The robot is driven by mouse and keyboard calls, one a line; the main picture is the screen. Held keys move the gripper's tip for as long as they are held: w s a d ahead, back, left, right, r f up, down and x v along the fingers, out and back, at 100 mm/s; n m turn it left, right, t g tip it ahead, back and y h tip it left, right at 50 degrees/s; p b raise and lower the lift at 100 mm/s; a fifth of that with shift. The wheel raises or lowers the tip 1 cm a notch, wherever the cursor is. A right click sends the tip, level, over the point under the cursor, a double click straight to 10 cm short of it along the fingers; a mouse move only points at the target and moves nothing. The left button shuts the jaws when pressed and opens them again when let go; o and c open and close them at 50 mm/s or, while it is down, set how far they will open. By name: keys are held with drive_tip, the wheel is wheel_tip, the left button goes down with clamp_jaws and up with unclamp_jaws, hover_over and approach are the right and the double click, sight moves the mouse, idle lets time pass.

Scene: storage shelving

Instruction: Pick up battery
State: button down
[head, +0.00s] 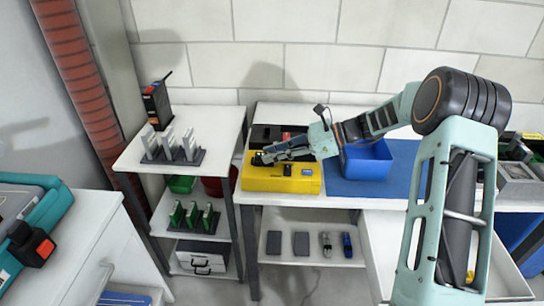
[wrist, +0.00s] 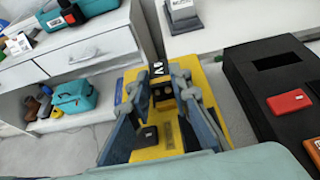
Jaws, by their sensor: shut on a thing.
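A small black battery (wrist: 157,70) with white lettering shows between the fingertips of my gripper (wrist: 160,88) in the wrist view. My gripper is shut on it, with the fingers on either side. Part of the battery is hidden by the fingers. In the head view my gripper (head: 262,156) reaches left over the back left part of a yellow box (head: 258,184). The battery is too small and dark to make out there. I cannot tell whether the battery touches the box.
The yellow box has a black part (head: 288,170) on its front. A blue bin (head: 366,164) stands to its right, under my arm. A black case (wrist: 262,92) with a red block (wrist: 290,101) lies beside the box. A white shelf unit (head: 222,124) stands to the left.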

drive_tip(key=s+a+r+p, duration=0.2)
drive_tip(key=s+r+p, duration=0.1)
drive_tip(key=s+r, duration=0.8)
drive_tip(key=s, duration=0.3)
drive_tip(key=shift+r, duration=0.35)
